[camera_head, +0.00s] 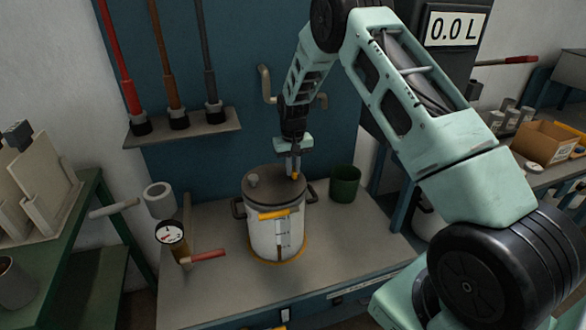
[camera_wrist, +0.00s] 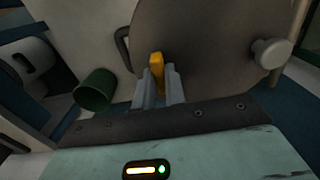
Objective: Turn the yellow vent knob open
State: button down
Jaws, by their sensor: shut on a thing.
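The yellow vent knob (camera_wrist: 156,62) stands on the lid (camera_wrist: 205,45) of a white pot (camera_head: 262,236). In the head view the knob (camera_head: 295,176) is a small yellow spot at the right of the lid. My gripper (camera_wrist: 159,78) is over the knob, and its two grey fingers are shut on it, one on each side. In the head view my gripper (camera_head: 293,168) points straight down at the lid. The knob's lower part is hidden between the fingers. A round grey lid knob (camera_wrist: 270,53) stands apart on the same lid.
A dark green cup (camera_head: 344,184) stands right of the pot. A gauge (camera_head: 171,233) and a red-handled lever (camera_head: 208,255) are at its left. Wall pipes (camera_head: 265,84) rise behind my gripper. The bench front (camera_head: 230,300) is clear. A display (camera_head: 455,27) reads 0.0 L.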

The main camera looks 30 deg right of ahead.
aim_at(293, 169)
dwell(0.5)
jog(key=c, duration=1.4)
grip_release()
jog(key=shift+c, duration=0.2)
jog(key=shift+r, duration=0.1)
notch_tip(293, 169, up, 17)
jog(key=b, duration=0.2)
jog(key=shift+r+b, duration=0.15)
jog(key=shift+b, duration=0.2)
